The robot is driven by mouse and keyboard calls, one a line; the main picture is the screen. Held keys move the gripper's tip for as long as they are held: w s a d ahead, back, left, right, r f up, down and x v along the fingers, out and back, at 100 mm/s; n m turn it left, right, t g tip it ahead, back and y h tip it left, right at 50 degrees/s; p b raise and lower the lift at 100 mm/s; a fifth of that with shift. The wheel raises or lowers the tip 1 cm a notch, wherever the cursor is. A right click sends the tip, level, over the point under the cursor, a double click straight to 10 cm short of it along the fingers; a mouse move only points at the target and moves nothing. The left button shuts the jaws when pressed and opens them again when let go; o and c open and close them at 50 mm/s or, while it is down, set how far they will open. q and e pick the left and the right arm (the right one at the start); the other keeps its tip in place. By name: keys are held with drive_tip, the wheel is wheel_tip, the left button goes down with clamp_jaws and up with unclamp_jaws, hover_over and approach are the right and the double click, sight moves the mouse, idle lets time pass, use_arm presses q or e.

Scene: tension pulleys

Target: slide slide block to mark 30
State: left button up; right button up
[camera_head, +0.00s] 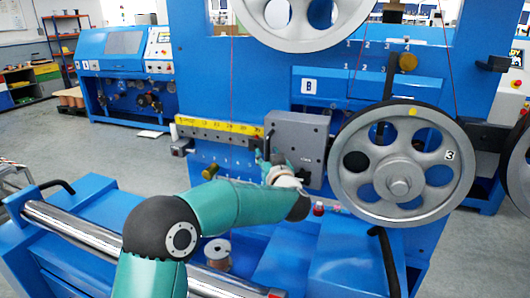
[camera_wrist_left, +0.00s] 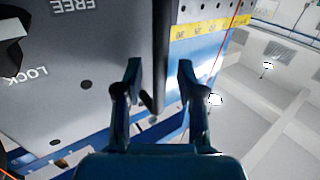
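The slide block (camera_head: 310,132) is a grey plate on the horizontal rail in the head view, at the right end of the yellow scale (camera_head: 218,128). The scale's numbers are too small to read surely. In the left wrist view the block's face (camera_wrist_left: 75,75) shows the words FREE and LOCK, and the yellow scale (camera_wrist_left: 205,27) is at the upper right. My right gripper is out of view.
A large grey pulley wheel (camera_head: 366,170) marked 3 stands just right of the block, and another wheel (camera_head: 300,12) is above. A thin red cord (camera_head: 231,75) hangs in front of the blue frame. A brass knob (camera_head: 210,172) is below the rail. A spool (camera_head: 217,252) sits lower down.

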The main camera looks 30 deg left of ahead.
use_arm(q)
drive_tip(key=shift+w+a, duration=0.2)
clamp_jaws()
idle(0.3)
drive_tip(key=shift+a, duration=0.1)
